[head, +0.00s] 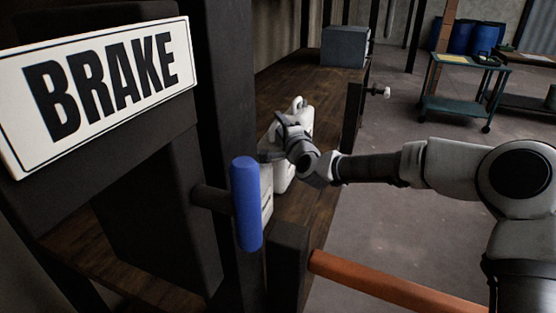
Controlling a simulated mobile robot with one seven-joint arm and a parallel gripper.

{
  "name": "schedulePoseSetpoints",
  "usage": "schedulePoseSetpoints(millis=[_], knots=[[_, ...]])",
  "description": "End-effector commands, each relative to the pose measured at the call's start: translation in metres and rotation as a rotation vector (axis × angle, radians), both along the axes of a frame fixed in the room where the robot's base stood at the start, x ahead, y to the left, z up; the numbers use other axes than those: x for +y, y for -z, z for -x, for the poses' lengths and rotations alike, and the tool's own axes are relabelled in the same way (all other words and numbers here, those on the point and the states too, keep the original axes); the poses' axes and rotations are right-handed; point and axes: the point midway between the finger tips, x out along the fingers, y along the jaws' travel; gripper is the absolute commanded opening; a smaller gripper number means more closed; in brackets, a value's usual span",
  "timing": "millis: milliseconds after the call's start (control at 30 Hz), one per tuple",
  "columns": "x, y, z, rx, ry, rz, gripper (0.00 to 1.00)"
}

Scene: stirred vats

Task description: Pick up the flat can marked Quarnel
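My arm reaches in from the right in the head view, and my gripper (270,156) is at its far end, over the wooden deck. Its fingers are small and dark, and I cannot tell whether they are open or shut. A white can-like container (283,178) stands on the deck right at the gripper, partly hidden by my wrist. I cannot tell whether the gripper touches it. Another pale surface with dark marks (267,208) shows lower down, partly behind a blue handle. No Quarnel marking is readable, so I cannot tell which is the flat can.
The blue handle (246,205) sticks out beside dark posts under a BRAKE sign (108,86). An orange bar (390,285) crosses the lower right. A grey box (345,47) sits farther along the wooden deck (285,80). A green cart (463,105) stands on open concrete floor.

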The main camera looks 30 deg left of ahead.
Motion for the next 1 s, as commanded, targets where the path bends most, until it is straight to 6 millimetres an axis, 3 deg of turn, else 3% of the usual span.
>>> schedulePoseSetpoints(millis=[67,267,1000], knots=[[-0.0001,-0.0001,0.0002,0.0,0.0,0.0,0.35],[-0.0001,-0.0002,0.0004,0.0,0.0,0.0,0.0],[0.0,-0.0007,0.0004,-0.001,0.0,-0.001,0.0]])
